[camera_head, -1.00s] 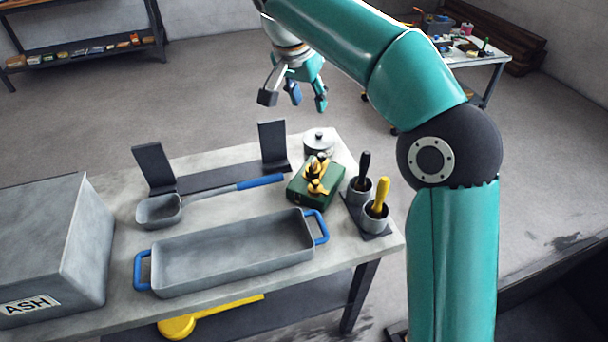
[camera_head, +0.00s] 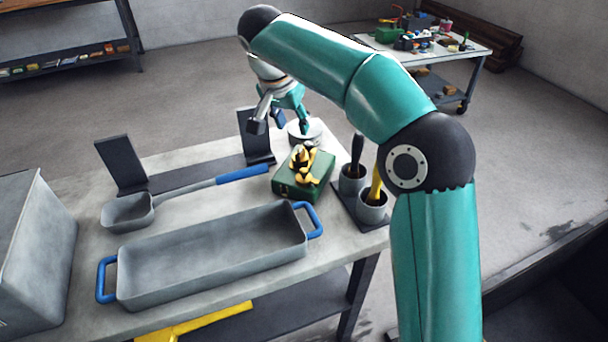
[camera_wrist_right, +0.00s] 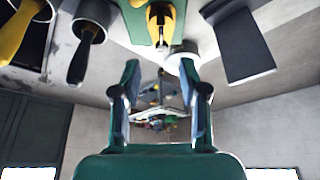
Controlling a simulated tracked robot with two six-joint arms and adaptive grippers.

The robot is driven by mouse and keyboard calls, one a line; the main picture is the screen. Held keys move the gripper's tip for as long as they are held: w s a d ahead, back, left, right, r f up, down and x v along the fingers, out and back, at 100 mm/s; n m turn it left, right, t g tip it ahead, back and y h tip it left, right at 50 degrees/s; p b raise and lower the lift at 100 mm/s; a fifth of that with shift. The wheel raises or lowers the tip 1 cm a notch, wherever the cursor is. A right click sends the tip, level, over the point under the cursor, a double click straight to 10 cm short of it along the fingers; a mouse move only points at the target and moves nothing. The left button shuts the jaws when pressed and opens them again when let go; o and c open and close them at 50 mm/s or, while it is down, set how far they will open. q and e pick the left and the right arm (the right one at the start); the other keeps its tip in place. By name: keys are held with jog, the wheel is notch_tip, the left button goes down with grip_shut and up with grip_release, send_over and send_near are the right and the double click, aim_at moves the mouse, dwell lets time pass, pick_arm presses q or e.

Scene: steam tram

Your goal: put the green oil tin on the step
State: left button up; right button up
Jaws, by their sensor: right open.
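A green box-shaped tin (camera_head: 290,189) with brass-yellow pieces on top stands near the right end of the workbench. It is the only thing on the bench that fits the green oil tin. My right gripper (camera_head: 280,124) is open and empty, just behind the tin at the bench's back edge, fingers pointing down. In the right wrist view my open fingers (camera_wrist_right: 160,88) have nothing between them, and part of the green tin (camera_wrist_right: 133,22) shows at the top, beyond them. I cannot make out the step for certain. My left gripper is not in view.
A lidded grey pot (camera_head: 312,136) stands close behind the tin, and a dark upright bracket (camera_head: 254,135) left of it. Two cups with handled tools (camera_head: 371,207) stand right of the tin. A grey tray (camera_head: 215,250) and scoop (camera_head: 128,212) lie left and in front.

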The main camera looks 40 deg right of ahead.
jog(key=shift+w+b+x, duration=0.15)
jog(key=shift+b+x, duration=0.1)
jog(key=shift+x, duration=2.55)
jog(key=shift+w+b+x, duration=0.2)
jog(key=shift+x, duration=2.6)
jog(key=shift+d+r, duration=0.15)
grip_shut()
